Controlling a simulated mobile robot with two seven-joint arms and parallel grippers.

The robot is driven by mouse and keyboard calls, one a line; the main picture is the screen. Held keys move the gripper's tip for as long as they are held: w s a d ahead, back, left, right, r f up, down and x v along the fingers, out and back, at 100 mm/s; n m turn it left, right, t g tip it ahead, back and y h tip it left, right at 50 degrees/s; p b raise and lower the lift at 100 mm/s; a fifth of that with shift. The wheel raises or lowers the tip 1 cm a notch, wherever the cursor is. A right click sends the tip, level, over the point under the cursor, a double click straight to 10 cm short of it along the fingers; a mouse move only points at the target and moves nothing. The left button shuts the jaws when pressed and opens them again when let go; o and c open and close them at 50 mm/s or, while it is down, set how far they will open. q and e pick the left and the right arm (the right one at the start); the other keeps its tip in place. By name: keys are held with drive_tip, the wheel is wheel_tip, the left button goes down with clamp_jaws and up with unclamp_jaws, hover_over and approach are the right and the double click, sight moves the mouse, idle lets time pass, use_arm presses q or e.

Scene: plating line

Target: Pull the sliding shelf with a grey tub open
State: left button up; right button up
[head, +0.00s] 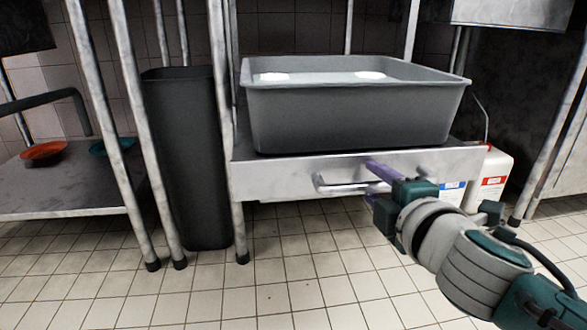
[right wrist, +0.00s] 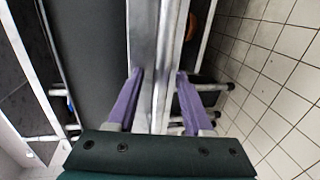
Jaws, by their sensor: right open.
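The grey tub (head: 350,118) sits on the metal sliding shelf (head: 275,177) in the head view. The shelf's front carries a horizontal bar handle (head: 340,188). My right gripper (head: 372,183) is at the right part of the handle, its purple fingers open, one above and one below the bar. In the right wrist view the open fingers (right wrist: 159,75) stand either side of a long metal bar, with the dark side of the tub (right wrist: 85,50) to the left. Whether either finger touches the bar cannot be told. My left gripper is out of view.
A tall dark bin (head: 187,160) stands left of the shelf frame. A low shelf at the far left holds a red bowl (head: 44,151) and a teal bowl (head: 112,147). The tiled floor in front is clear.

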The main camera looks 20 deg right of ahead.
drive_tip(key=shift+s+a+r, duration=0.1)
drive_tip(key=shift+s, duration=0.2)
drive_tip(key=p+v, duration=0.2)
drive_tip(key=v, duration=0.7)
drive_tip(key=s+d+r+m+g+h+p, duration=0.1)
drive_tip(key=s+r+m+g+p, duration=0.15)
drive_tip(key=r+p, duration=0.65)
drive_tip(key=s+d+r+m+g+p, duration=0.1)
drive_tip(key=r+m+p, duration=0.3)
drive_tip(key=r+p, duration=0.55)
drive_tip(key=s+d+r+m+g+h+p, duration=0.1)
drive_tip(key=s+r+m+p, duration=0.15)
drive_tip(key=r+p, duration=0.65)
drive_tip(key=s+a+r+m+g+y+p, duration=0.1)
drive_tip(key=s+a+r+g+y+p, duration=0.2)
drive_tip(key=r+p, duration=0.65)
drive_tip(key=s+a+r+m+g+y+p, duration=0.15)
drive_tip(key=s+a+r+p, duration=0.3)
drive_tip(key=r+p, duration=0.5)
drive_tip(key=s+a+r+m+g+y+p, duration=0.15)
drive_tip(key=s+r+p, duration=0.25)
drive_tip(key=r+p, duration=0.5)
wheel_tip(320, 180, up, 34)
drive_tip(key=a+g+p, duration=0.1)
drive_tip(key=p, duration=3.7)
drive_tip(key=shift+s+a, duration=0.2)
drive_tip(key=shift+s, duration=0.05)
